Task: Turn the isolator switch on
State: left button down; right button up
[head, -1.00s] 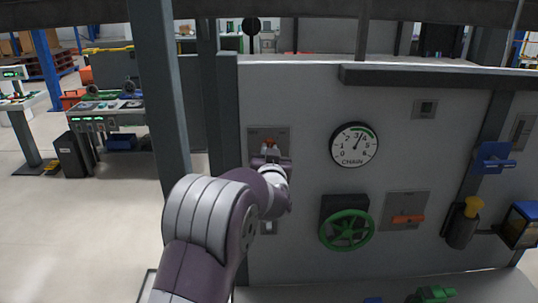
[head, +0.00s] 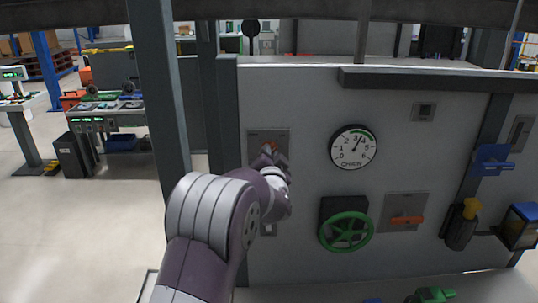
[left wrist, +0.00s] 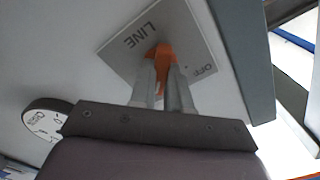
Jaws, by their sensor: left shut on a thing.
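The isolator switch is a grey plate (head: 254,141) on the panel's left side with an orange handle (head: 269,148). In the left wrist view the plate (left wrist: 190,45) reads LINE and OFF, and the orange handle (left wrist: 160,58) sits between my fingers. My left gripper (head: 270,156) is at the plate, shut on the handle; it also shows in the left wrist view (left wrist: 163,85). The fingers hide part of the handle, and its exact angle is hard to tell in the head view. My right gripper is not in view.
The chain gauge (head: 354,147) and a green handwheel (head: 346,231) are to the right on the panel (head: 300,90). Another orange handle (head: 406,220) is on a separate plate further right. A grey post (head: 160,90) stands left of my arm.

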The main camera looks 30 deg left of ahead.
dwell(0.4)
pick_arm(q)
jog(key=c, duration=1.1)
grip_release()
jog(key=b+v, duration=0.5)
jog(key=v, duration=0.7)
jog(key=shift+s+d, duration=0.2)
jog(key=shift+s, duration=0.1)
